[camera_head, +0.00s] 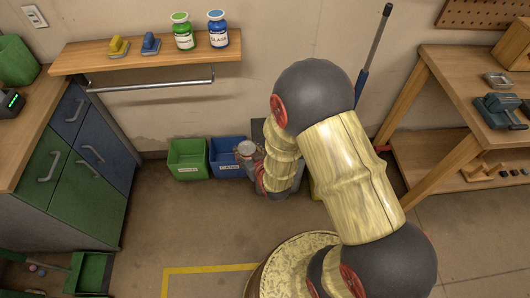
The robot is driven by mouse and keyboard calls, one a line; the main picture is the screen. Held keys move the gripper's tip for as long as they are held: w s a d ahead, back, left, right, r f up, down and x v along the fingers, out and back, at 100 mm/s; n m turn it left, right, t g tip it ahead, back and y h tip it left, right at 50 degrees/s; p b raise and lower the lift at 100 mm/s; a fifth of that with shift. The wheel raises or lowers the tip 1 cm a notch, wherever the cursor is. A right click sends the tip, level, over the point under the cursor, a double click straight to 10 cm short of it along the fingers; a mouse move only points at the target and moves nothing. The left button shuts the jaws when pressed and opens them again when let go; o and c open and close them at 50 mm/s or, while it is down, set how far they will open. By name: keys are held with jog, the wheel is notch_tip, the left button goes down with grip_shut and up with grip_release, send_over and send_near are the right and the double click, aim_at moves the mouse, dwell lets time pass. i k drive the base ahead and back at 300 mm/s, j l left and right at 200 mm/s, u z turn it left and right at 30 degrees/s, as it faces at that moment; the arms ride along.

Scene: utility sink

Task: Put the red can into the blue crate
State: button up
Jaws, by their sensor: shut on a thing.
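The blue crate (221,158) stands on the floor against the back wall, next to a green crate. A can (246,147) shows its silver top at the right end of the blue crate; little of its side can be seen. My gripper (250,157) is shut on it, and the gripper's fingers are mostly hidden by the can and my arm. The can overlaps the crate's right part in this view. I cannot tell how high it is above the crate's rim.
The green crate (188,160) stands left of the blue one. A wooden shelf (150,52) with bottles hangs above, with a metal rail (150,86) under it. Drawers (75,155) stand at left, a workbench (460,100) at right. The floor (165,225) in front is mostly clear.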

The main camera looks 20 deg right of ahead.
aim_at(234, 158)
jog(key=i+j+z, duration=0.2)
jog(key=z, duration=0.2)
jog(key=i+j+z, duration=0.15)
jog(key=j+z, duration=0.2)
jog(key=i+j+z, duration=0.15)
jog(key=j+z, duration=0.25)
jog(key=j, duration=0.35)
jog(key=i+j, duration=0.15)
jog(key=j, duration=0.2)
jog(key=z, duration=0.05)
